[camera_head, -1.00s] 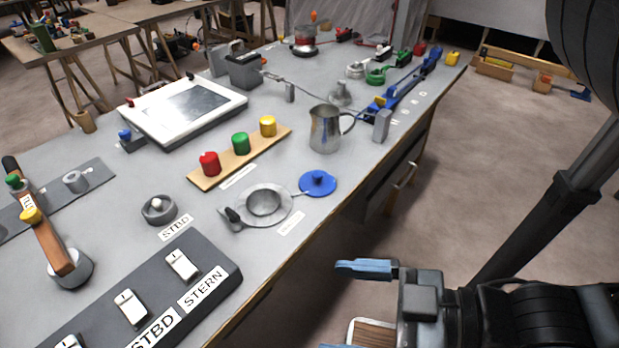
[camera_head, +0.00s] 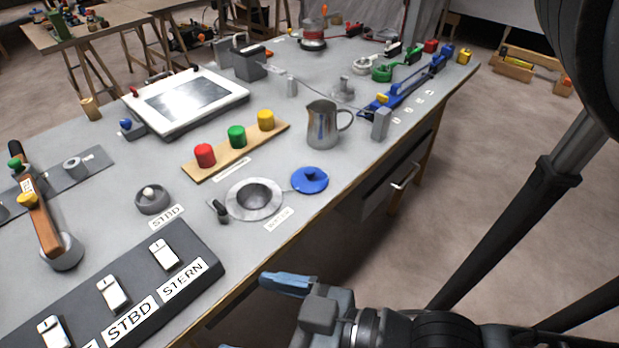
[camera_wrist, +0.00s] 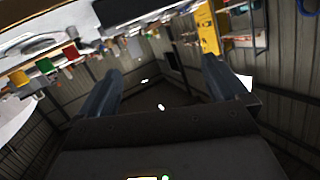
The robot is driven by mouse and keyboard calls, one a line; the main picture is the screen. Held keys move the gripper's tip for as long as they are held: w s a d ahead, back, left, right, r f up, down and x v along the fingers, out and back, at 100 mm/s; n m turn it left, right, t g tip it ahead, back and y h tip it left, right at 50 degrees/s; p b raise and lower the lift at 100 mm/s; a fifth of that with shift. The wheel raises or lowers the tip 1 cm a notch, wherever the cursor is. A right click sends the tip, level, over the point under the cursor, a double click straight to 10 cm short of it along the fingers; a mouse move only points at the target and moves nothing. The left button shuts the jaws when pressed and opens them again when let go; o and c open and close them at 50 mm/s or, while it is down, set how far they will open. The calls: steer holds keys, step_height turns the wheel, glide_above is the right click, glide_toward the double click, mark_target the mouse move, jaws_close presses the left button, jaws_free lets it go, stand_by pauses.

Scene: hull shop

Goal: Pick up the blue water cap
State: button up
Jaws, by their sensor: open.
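The blue water cap (camera_head: 309,180) is a flat round disc with a small knob on top. It lies on the grey bench, to the right of a round metal ring fitting (camera_head: 232,199), with a thin link between them. The fitting's dark opening is uncovered. My gripper (camera_head: 258,316) has blue fingers and is beyond the bench's front edge, below and left of the cap in the head view and apart from it. In the wrist view, my gripper (camera_wrist: 161,88) is open with nothing between the fingers. I cannot pick out the cap there.
A metal jug (camera_head: 322,126) stands just behind the cap. A wooden strip (camera_head: 190,168) with red, green and yellow caps lies behind the fitting. A dark switch panel (camera_head: 203,261) lies along the front left. A drawer handle (camera_head: 405,177) sticks out from the bench front.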

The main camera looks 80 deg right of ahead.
steer(key=w+r+t+y, duration=0.1)
steer(key=w+r, duration=0.4)
steer(key=w, duration=0.6)
steer(key=w+r+t+y, duration=0.1)
steer(key=w+r, duration=0.4)
steer(key=w, duration=0.6)
steer(key=w+d+r+n+g+y, duration=0.2)
steer(key=w+d+r+n+y, duration=0.4)
steer(key=w+n, duration=0.35)
steer(key=n+g+h, duration=0.6)
steer(key=g, duration=0.9)
glide_above(310, 170)
steer(key=w, duration=0.1)
steer(key=f, duration=1.8)
steer(key=shift+a, duration=0.4)
steer(key=shift+s+d+f+m, duration=0.1)
steer(key=shift+s+f+m, duration=0.1)
steer(key=shift+f, duration=0.3)
steer(key=shift+s+d+f+m, duration=0.1)
steer(key=shift+s+f, duration=0.1)
steer(key=shift+f, duration=0.25)
steer(key=shift+s+d+f+p, duration=0.1)
steer(key=shift+f+p, duration=0.15)
steer(key=shift+f, duration=1.25)
steer(key=shift+d+f+p, duration=0.1)
steer(key=shift+f+p, duration=0.15)
steer(key=shift+f, duration=1.2)
